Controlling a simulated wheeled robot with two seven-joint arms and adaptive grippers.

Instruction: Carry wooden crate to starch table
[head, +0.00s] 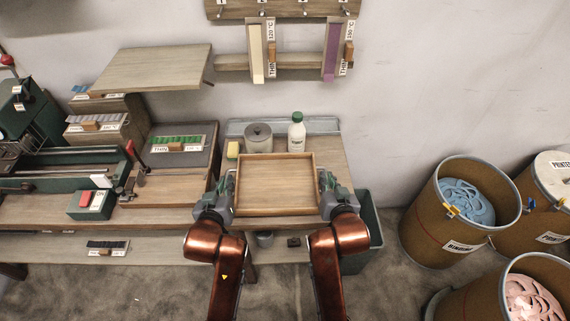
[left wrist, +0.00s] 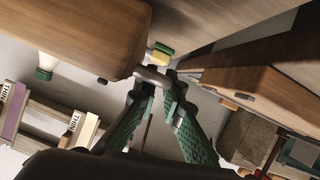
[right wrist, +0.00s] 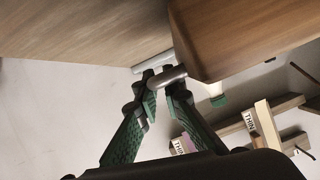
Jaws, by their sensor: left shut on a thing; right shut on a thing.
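The wooden crate (head: 276,184), a shallow open box with an empty inside, is held level between my two grippers. It is over the front part of the small wooden table (head: 334,160) by the wall; I cannot tell whether it touches the top. My left gripper (head: 229,184) is shut on the metal handle at the crate's left side, seen in the left wrist view (left wrist: 154,78). My right gripper (head: 325,181) is shut on the handle at its right side, seen in the right wrist view (right wrist: 163,78). The crate hides much of the tabletop.
A white bottle with a green cap (head: 297,132), a grey pot (head: 259,138) and a yellow sponge (head: 233,149) stand at the table's back. A workbench (head: 170,190) adjoins on the left. A green bin (head: 367,215) and round drums (head: 455,212) stand right.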

